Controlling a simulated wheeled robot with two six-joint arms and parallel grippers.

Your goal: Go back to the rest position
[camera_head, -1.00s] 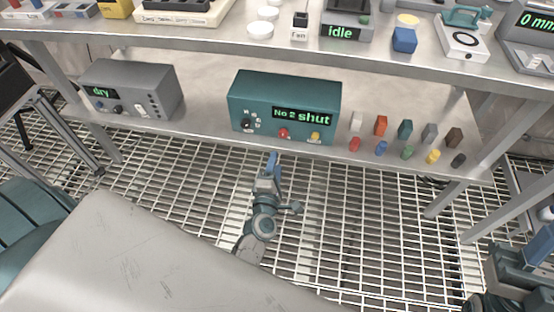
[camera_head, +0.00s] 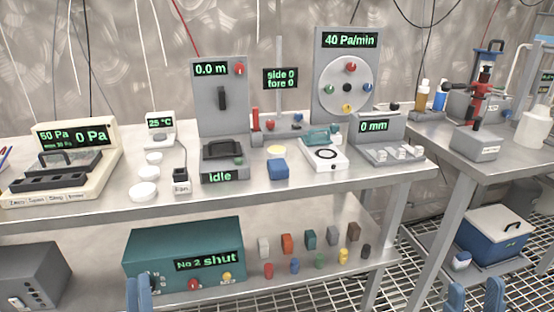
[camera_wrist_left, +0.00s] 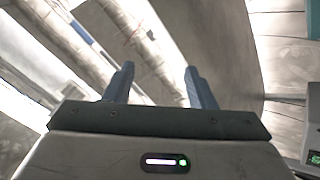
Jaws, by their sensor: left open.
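My left gripper (camera_head: 138,291) shows as blue fingertips at the bottom edge of the head view, in front of the left end of the teal box. In the left wrist view my left gripper (camera_wrist_left: 160,84) has its two blue fingers apart with nothing between them. My right gripper (camera_head: 475,295) shows at the bottom right of the head view, its two blue fingertips apart and nothing seen between them. Both arms behind the fingertips are out of the frame.
A steel bench (camera_head: 230,204) carries several instruments. On its lower shelf stand a teal box (camera_head: 185,245) reading "No 2 shut", a grey box (camera_head: 35,270) and several small coloured blocks. A side table (camera_head: 460,150) and a blue cooler (camera_head: 492,240) are at the right.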

